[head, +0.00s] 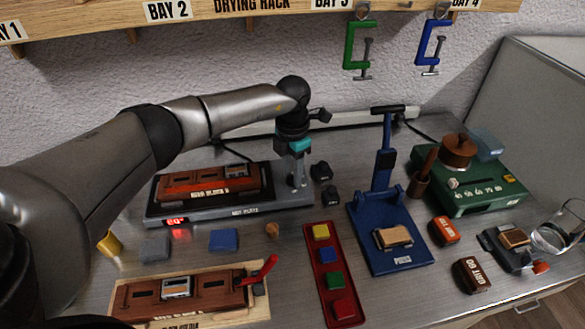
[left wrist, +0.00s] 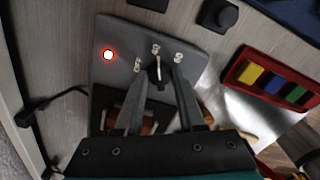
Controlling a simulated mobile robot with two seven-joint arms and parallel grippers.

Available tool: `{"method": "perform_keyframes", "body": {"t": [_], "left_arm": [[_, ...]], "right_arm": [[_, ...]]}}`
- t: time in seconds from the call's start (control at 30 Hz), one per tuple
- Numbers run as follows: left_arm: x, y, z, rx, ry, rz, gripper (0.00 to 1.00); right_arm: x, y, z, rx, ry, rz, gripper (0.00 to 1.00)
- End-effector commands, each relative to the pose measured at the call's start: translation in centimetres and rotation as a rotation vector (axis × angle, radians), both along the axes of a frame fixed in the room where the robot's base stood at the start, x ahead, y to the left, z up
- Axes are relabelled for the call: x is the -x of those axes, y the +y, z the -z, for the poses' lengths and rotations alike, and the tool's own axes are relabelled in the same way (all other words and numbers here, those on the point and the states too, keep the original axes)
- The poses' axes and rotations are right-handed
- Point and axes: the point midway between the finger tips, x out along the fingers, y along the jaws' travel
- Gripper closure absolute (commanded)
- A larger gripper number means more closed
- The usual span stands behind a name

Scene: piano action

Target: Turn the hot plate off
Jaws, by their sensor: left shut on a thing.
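The hot plate (head: 210,213) is a flat grey unit with a wooden block (head: 212,182) on it. My left gripper (head: 298,181) points down at the plate's right end. My right gripper is not in view.
A red tray (head: 313,256) of coloured blocks and a blue press (head: 365,238) stand to the right. A green box (head: 470,180) is farther right. A wooden holder (head: 135,290) lies in front.

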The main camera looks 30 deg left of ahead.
Motion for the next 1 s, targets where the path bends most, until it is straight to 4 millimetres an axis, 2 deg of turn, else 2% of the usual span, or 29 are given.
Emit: {"method": "perform_keyframes", "body": {"t": [1.0], "left_arm": [[0.0,0.0,-0.3,-0.001,-0.001,-0.932,1.0]], "right_arm": [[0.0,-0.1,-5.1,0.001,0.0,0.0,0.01]]}}
